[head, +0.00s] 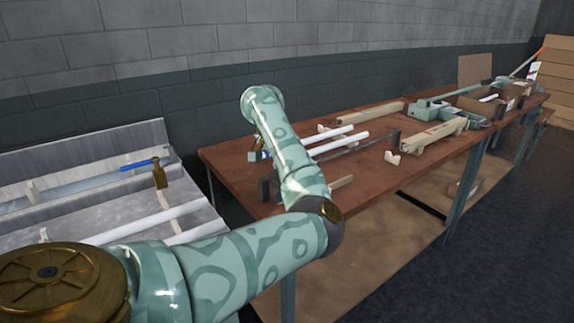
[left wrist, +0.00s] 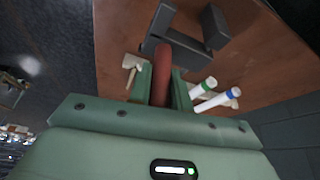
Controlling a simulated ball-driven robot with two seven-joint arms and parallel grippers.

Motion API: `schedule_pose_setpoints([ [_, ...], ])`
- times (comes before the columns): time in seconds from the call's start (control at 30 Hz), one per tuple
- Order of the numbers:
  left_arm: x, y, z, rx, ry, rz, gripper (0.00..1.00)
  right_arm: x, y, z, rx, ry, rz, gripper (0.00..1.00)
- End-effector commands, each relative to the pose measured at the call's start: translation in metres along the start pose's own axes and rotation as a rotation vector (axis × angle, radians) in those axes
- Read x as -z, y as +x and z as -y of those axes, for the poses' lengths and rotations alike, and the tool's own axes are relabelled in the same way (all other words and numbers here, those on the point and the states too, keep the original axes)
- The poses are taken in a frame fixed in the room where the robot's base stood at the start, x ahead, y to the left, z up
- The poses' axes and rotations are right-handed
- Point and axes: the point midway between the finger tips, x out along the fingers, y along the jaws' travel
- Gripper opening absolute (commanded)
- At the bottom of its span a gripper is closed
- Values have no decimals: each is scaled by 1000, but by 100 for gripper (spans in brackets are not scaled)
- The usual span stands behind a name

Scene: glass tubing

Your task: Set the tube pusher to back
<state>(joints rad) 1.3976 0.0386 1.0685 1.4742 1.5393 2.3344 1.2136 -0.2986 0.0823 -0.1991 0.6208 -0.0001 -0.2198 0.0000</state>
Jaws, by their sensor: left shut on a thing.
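In the left wrist view a dark red handle (left wrist: 162,70), which looks like part of the tube pusher, stands between the two green fingers of my left gripper (left wrist: 161,84). The gripper is shut on this handle. Beyond it is a dark grey bracket (left wrist: 183,42) on the brown table; I cannot tell how the handle joins it. In the head view my left arm reaches over the table's near left end and hides most of the gripper and the handle. My right gripper is in neither view.
White tubes (head: 345,143) lie on the brown table (head: 235,170), beside a dark grey block (head: 395,138). White tubes with green and blue ends (left wrist: 212,100) lie close beside the gripper. A grey bench (head: 110,205) stands at left. Wooden beams and green machines (head: 440,108) are farther back.

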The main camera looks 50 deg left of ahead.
Motion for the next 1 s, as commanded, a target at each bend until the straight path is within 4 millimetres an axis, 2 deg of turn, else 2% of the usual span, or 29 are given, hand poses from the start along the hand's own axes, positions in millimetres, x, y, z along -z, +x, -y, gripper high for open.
schedule_pose_setpoints([
  [0.03, 1, -1, 0, 0, -1, -3, 0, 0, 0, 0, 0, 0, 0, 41],
  [0.07, 1, -1, 0, 0, -1, -3, 28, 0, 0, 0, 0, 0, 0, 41],
  [0.1, 1, -1, 0, 0, -1, -3, 39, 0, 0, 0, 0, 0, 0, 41],
  [0.13, 1, -1, 0, 0, -1, -3, 41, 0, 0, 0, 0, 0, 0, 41],
  [0.4, 0, -2, 0, 1, 0, -1, 41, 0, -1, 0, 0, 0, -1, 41],
  [0.53, 2, -15, 0, 1, -1, -5, 41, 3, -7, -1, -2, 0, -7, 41],
  [0.67, 3, -47, 0, 0, -1, -10, 41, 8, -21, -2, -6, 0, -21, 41],
  [0.9, 3, -114, 0, 0, -3, -11, 41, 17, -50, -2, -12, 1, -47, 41],
  [1.0, 3, -135, 0, -1, -2, -9, 41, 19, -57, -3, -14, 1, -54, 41],
])
